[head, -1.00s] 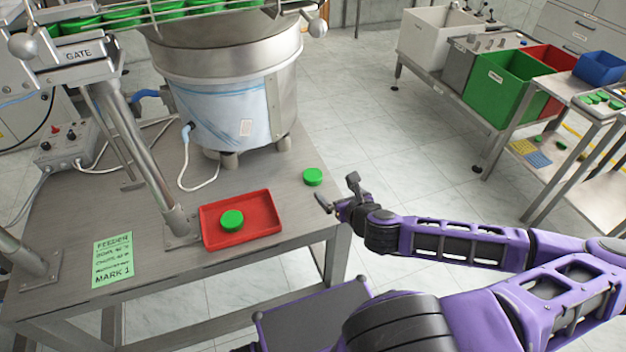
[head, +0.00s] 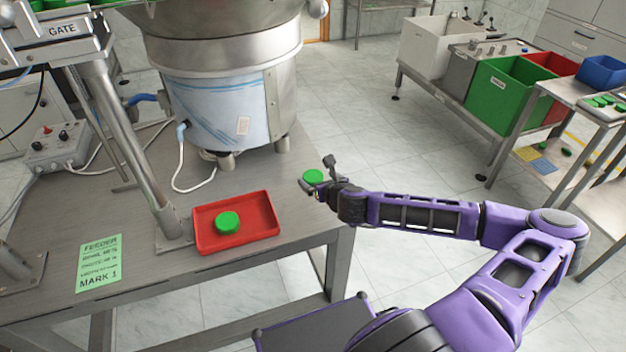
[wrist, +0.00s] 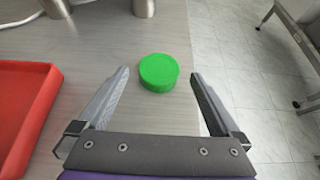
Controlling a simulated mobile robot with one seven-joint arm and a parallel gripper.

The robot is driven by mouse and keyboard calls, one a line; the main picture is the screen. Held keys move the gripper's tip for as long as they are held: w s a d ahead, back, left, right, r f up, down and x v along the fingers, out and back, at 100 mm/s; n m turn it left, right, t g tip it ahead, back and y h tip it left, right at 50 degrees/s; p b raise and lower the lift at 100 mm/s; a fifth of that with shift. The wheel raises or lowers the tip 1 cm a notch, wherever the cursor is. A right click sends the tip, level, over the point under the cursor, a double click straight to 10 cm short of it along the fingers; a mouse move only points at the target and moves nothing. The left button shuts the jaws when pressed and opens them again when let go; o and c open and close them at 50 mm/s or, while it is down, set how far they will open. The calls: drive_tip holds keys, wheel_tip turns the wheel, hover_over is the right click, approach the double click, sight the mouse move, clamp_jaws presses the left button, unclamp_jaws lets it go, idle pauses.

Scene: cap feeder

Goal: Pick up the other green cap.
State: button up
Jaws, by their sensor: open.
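One green cap (head: 314,176) lies on the metal table near its right edge; it also shows in the wrist view (wrist: 158,72). My gripper (head: 318,174) is open at this cap. In the wrist view my open gripper (wrist: 160,88) has one finger on each side of the cap's near part, with gaps to both. The cap lies at the fingertips and slightly beyond them. Another green cap (head: 228,222) sits in the red tray (head: 268,230) on the table.
The steel feeder bowl (head: 225,110) stands behind the caps, and a post (head: 125,140) rises left of the tray. The red tray's edge (wrist: 45,100) is left of my gripper in the wrist view. Bins, including a green one (head: 505,95), stand at the far right.

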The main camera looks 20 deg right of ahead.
sight(314, 177)
drive_tip(key=x, duration=0.3)
drive_tip(key=shift+w, duration=0.1)
drive_tip(key=c, duration=1.3)
